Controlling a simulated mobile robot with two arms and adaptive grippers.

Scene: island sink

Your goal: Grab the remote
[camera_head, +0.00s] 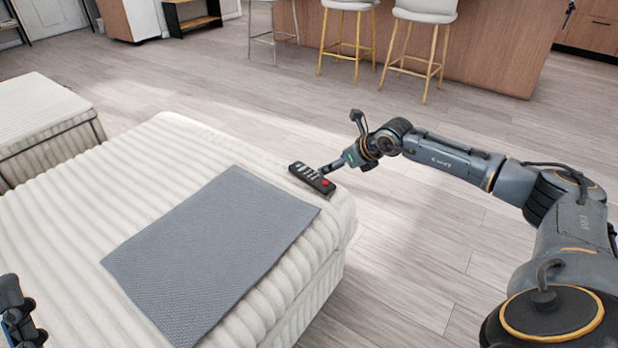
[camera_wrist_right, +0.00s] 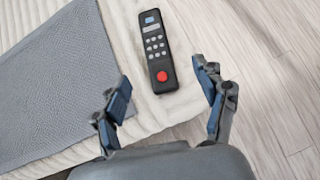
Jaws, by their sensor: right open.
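A black remote (camera_head: 312,178) with grey buttons and a red button lies on the right edge of the cream ribbed ottoman (camera_head: 165,135). In the right wrist view the remote (camera_wrist_right: 156,50) lies just beyond and between the spread fingers, its red button end nearest me. My right gripper (camera_head: 337,165) is open and empty beside the remote in the head view; in the right wrist view the open fingers (camera_wrist_right: 165,90) show on both sides. Part of my left gripper (camera_head: 18,315) shows at the lower left edge; its fingertips are not clear.
A grey textured mat (camera_head: 215,250) lies on the ottoman, left of the remote. Another cream ottoman (camera_head: 40,115) stands at the left. Bar stools (camera_head: 420,40) stand by a wooden island (camera_head: 490,50) at the back. The wood floor (camera_head: 430,240) right of the ottoman is clear.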

